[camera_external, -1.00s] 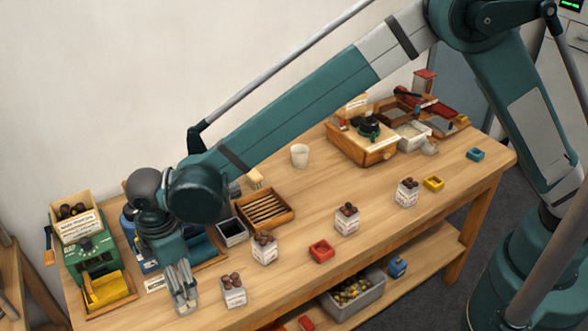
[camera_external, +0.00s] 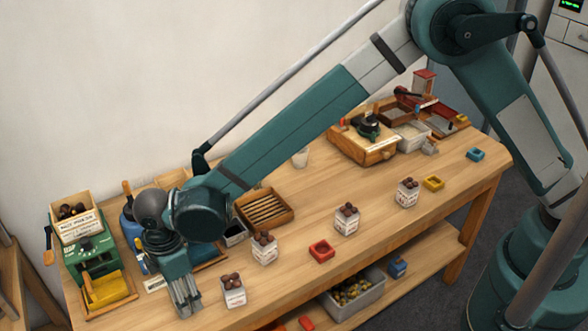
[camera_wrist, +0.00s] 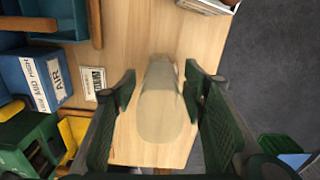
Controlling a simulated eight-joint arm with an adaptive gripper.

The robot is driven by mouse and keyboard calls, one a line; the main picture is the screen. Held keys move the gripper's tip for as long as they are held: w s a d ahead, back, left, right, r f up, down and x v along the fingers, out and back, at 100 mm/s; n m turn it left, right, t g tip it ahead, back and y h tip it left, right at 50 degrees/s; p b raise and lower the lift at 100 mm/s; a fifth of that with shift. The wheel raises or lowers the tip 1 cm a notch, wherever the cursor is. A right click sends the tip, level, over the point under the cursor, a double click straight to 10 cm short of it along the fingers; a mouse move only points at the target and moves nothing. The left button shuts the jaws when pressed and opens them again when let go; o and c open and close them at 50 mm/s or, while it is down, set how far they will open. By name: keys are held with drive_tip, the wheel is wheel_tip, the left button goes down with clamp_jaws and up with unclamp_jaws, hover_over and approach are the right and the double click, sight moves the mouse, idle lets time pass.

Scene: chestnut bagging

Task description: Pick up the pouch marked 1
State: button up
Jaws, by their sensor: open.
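Several white pouches heaped with brown chestnuts stand in a row along the table: the nearest pouch (camera_external: 233,295), a second pouch (camera_external: 265,254), a third pouch (camera_external: 346,225) and a far pouch (camera_external: 407,197). Their printed marks are too small to read, so I cannot tell which is marked 1. My gripper (camera_external: 187,308) points down, left of the nearest pouch and apart from it. In the wrist view my gripper (camera_wrist: 160,80) is open, its green pads apart. A blurred grey shape lies between them; I cannot tell what it is. A pouch's edge (camera_wrist: 210,5) shows at the top right.
A green machine (camera_external: 91,258) with a yellow tray (camera_external: 106,290) stands at the left. A blue box (camera_wrist: 45,80) shows in the wrist view. A slatted wooden tray (camera_external: 265,208) and a red dish (camera_external: 321,250) lie further right. The table's front edge is close.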

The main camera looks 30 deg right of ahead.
drive_tip(key=shift+c, duration=0.5)
drive_tip(key=c, duration=0.9)
drive_tip(key=shift+o, duration=0.2)
drive_tip(key=shift+r, duration=0.1)
drive_tip(key=shift+r, duration=4.95)
